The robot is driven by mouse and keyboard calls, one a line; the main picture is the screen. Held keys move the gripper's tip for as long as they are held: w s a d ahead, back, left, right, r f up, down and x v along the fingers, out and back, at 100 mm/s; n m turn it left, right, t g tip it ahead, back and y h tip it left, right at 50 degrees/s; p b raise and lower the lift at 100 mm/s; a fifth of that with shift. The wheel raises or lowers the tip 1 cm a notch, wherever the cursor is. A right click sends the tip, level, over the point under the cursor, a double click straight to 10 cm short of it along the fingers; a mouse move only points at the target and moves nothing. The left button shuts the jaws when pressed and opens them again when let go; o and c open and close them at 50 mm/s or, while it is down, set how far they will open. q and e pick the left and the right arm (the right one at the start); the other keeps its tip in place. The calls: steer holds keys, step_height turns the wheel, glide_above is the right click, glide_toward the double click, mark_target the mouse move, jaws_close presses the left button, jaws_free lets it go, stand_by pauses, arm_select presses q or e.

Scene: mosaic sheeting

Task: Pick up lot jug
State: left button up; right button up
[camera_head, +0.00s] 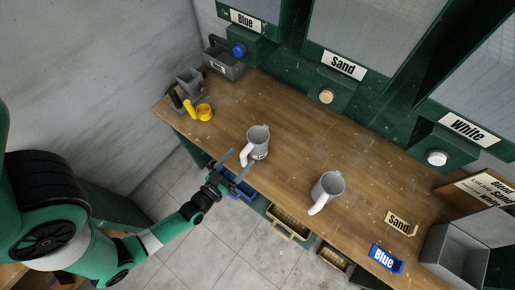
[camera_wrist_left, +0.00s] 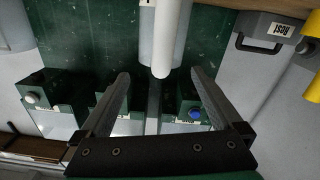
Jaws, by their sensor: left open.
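Two grey-white jugs stand upright on the wooden bench. One jug (camera_head: 259,139) is near the bench's front edge, with a dark mark low on its side and its pale handle towards my left gripper. The other jug (camera_head: 331,184) stands further right, handle towards the front. I cannot read which is the lot jug. My left gripper (camera_head: 234,167) is open and empty, just in front of the nearer jug's handle. In the left wrist view a white handle (camera_wrist_left: 172,38) with grey body behind it shows just beyond and between the open fingertips (camera_wrist_left: 160,76). My right gripper is not in view.
Sand (camera_head: 401,223) and Blue (camera_head: 386,258) signs and a grey bin (camera_head: 455,255) are at the right. Green dispensers with buttons line the back. Open drawers (camera_head: 288,222) lie below the front edge.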

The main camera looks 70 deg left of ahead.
mark_target(244, 153)
arm_select(q)
steer(key=shift+x, duration=2.65)
jaws_close()
